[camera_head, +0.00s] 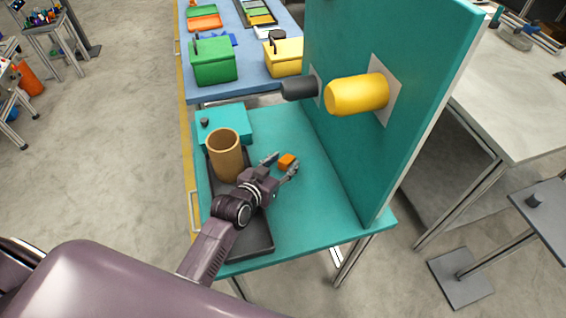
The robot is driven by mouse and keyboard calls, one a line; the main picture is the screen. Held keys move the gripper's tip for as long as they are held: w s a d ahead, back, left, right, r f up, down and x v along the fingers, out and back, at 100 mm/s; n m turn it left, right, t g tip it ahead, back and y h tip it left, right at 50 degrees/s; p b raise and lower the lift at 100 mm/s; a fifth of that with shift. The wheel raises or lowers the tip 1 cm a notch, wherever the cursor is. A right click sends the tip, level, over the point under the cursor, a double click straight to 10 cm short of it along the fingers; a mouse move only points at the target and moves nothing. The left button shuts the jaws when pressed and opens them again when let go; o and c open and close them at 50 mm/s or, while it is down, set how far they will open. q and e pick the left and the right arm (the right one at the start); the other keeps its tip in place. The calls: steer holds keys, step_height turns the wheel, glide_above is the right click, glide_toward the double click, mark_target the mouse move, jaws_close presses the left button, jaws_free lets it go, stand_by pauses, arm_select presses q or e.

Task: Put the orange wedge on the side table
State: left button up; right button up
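The orange wedge (287,161) is a small orange block on the teal table top (315,205), left of the upright teal panel. My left gripper (280,164) reaches in over a dark tray, its two fingers spread apart. The wedge shows at the fingertips, close to the right finger; I cannot tell whether they touch it. My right gripper is not in view. A small grey table (548,222) stands at the right edge, partly cut off; I cannot tell whether it is the side table.
A brown cylinder (225,155) stands beside my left arm on the dark tray (257,238). The teal panel (425,110) carries a yellow cylinder (357,94) and a dark knob (299,88) jutting out above the table. Green (213,62) and yellow boxes (283,58) stand behind.

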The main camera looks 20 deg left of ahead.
arm_select(q)
steer(key=v, duration=1.2)
steer(key=shift+r, duration=0.1)
